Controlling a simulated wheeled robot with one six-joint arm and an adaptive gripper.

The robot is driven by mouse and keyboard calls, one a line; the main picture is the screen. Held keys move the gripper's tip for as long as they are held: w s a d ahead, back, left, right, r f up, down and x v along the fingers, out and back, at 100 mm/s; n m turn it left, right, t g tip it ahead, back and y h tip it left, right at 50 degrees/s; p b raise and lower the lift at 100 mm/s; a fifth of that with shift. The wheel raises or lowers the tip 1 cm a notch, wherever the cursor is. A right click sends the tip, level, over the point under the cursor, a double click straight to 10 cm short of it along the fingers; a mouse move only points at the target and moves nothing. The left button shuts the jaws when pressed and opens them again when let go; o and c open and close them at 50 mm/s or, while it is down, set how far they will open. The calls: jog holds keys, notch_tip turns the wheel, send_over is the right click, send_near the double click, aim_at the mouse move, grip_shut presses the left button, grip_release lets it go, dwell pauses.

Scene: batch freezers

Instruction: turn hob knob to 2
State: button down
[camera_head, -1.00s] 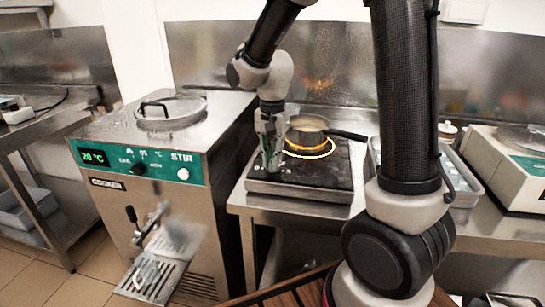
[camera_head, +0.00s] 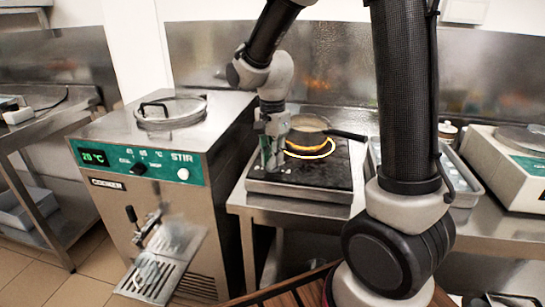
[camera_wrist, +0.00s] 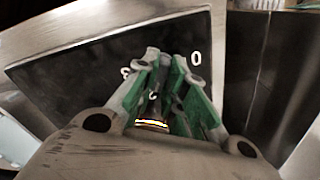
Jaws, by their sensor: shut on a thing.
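The hob (camera_head: 318,193) is a flat black-topped unit with a steel front on the steel bench, and its ring glows orange. My gripper (camera_head: 272,166) points down at the hob's left front corner. In the wrist view my gripper (camera_wrist: 165,75) has its green-lined fingers close together, shut on the hob knob. The knob is mostly hidden by the fingers; a small shiny part (camera_wrist: 152,124) shows between them. A white "0" shows on the dark panel right of the fingers, with other marks partly covered. The knob's exact setting cannot be read.
A pan (camera_head: 307,130) sits on the glowing ring, its dark handle pointing right. The batch freezer (camera_head: 120,190) stands close on the left, with a lidded top and a spout. A metal tray (camera_head: 465,185) and a scale-like white device (camera_head: 500,165) are on the right.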

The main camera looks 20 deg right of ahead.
jog(key=shift+w, duration=0.1)
jog(key=c, duration=1.5)
grip_release()
notch_tip(320, 180, up, 12)
jog(key=shift+r, duration=0.1)
